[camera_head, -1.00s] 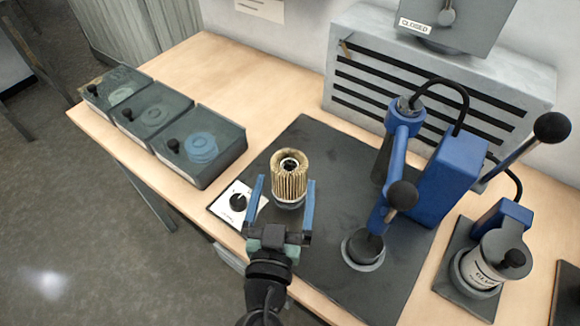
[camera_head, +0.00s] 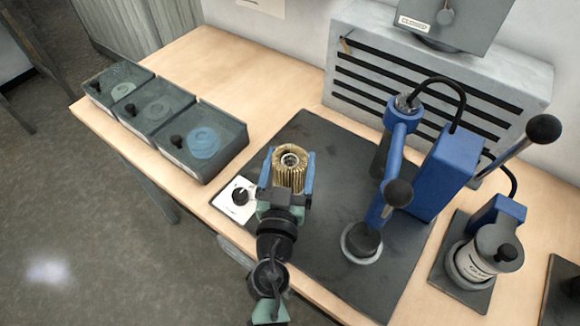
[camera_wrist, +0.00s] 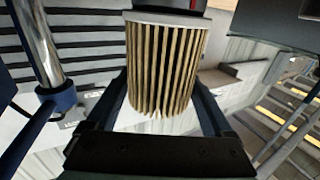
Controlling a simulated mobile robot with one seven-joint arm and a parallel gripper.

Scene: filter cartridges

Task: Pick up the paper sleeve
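The paper sleeve (camera_head: 290,176) is a tan, pleated cylinder with a round hole in its top. It stands upright near the left front of the dark mat. My gripper (camera_head: 288,172) has one blue finger on each side of the sleeve, close against it with no clear gap. In the wrist view the sleeve (camera_wrist: 165,65) fills the space between my two dark fingers (camera_wrist: 163,88), with its white end cap at the top of the picture. What it stands on is mostly hidden.
A blue lever press (camera_head: 452,170) stands to the right on the dark mat (camera_head: 325,150). A white panel with a black knob (camera_head: 238,196) lies close on the left. A cylindrical canister (camera_head: 480,262) stands at right.

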